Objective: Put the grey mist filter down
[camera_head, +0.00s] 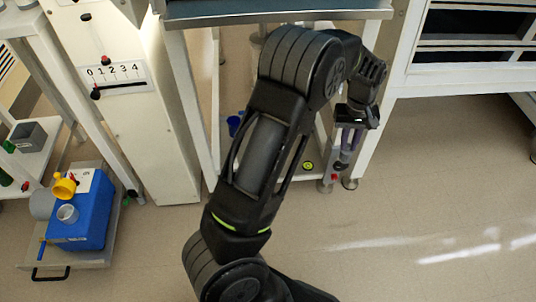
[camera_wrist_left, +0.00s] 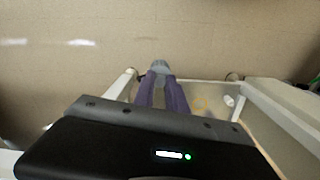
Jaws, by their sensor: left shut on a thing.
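My left gripper (camera_head: 345,152) hangs pointing down at the right side of a white-framed stand, with its purple fingers partly hidden by the wrist. In the left wrist view the purple fingers (camera_wrist_left: 162,88) are shut on a small grey piece, the grey mist filter (camera_wrist_left: 160,66), at their tips. The filter is over or near the edge of a low pale shelf; I cannot tell its height above it. My right gripper is not in view.
The low shelf (camera_wrist_left: 205,90) lies between white legs, with a yellow ring (camera_wrist_left: 200,102) on it. A blue cup (camera_head: 235,124) stands farther left. Floor to the right is clear.

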